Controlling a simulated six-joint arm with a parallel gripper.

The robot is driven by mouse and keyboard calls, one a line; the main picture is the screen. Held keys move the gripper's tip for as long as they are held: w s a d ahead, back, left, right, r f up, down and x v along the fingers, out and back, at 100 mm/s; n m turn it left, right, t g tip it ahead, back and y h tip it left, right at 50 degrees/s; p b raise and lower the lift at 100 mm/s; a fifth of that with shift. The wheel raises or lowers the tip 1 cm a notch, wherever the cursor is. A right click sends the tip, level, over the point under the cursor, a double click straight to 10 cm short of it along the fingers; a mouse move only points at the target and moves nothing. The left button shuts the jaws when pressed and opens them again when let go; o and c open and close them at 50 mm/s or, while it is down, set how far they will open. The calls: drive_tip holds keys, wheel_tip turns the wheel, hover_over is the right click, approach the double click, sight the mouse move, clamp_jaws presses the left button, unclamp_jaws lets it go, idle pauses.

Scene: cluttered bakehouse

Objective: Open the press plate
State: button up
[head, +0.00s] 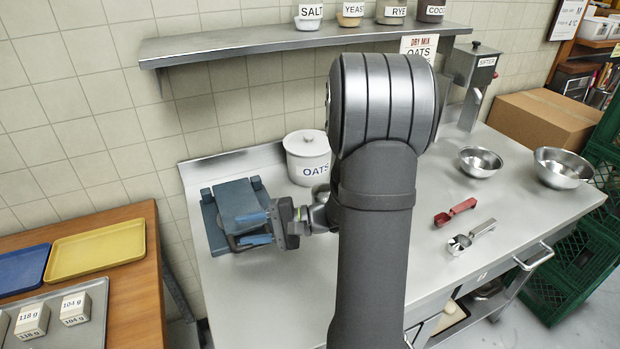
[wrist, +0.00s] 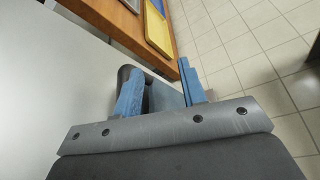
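The blue press (head: 228,195) lies on the steel bench at the left, in front of the tiled wall. Its flat blue plate looks lowered over its base, though my gripper hides part of its front. My gripper (head: 253,229) reaches in from the right at the press's front right. In the wrist view my gripper (wrist: 160,85) has its two blue fingers spread apart. A grey-blue part of the press (wrist: 166,98) shows between them, with a dark rounded part near the left finger. I cannot tell whether either finger touches it.
A white OATS crock (head: 306,160) stands behind and right of the press. A wooden table with a yellow tray (head: 95,250) stands left. The bench front is clear.

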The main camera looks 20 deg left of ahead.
sight(262, 245)
drive_tip(key=shift+s+d+f+g, duration=0.1)
drive_tip(key=shift+s+g, duration=0.2)
drive_tip(key=w+d, duration=0.1)
drive_tip(key=d, duration=0.1)
drive_tip(key=w+d+f, duration=0.1)
drive_tip(key=d, duration=0.1)
drive_tip(key=w+d, duration=0.1)
drive_tip(key=d, duration=0.1)
drive_tip(key=shift+w+d+f, duration=0.1)
drive_tip(key=shift+d+f, duration=0.25)
drive_tip(key=shift+n+y, duration=0.4)
drive_tip(key=shift+n, duration=0.5)
drive_tip(key=v, duration=0.3)
drive_tip(key=f+v, duration=0.1)
drive_tip(key=v, duration=0.2)
drive_tip(key=f+v, duration=0.1)
drive_tip(key=v, duration=0.2)
drive_tip(key=shift+d+f, duration=0.15)
drive_tip(key=shift+d, duration=0.35)
drive_tip(key=x, duration=1.7)
drive_tip(key=shift+w+a+f, duration=0.15)
drive_tip(key=shift+a, duration=0.05)
drive_tip(key=shift+c, duration=0.2)
clamp_jaws()
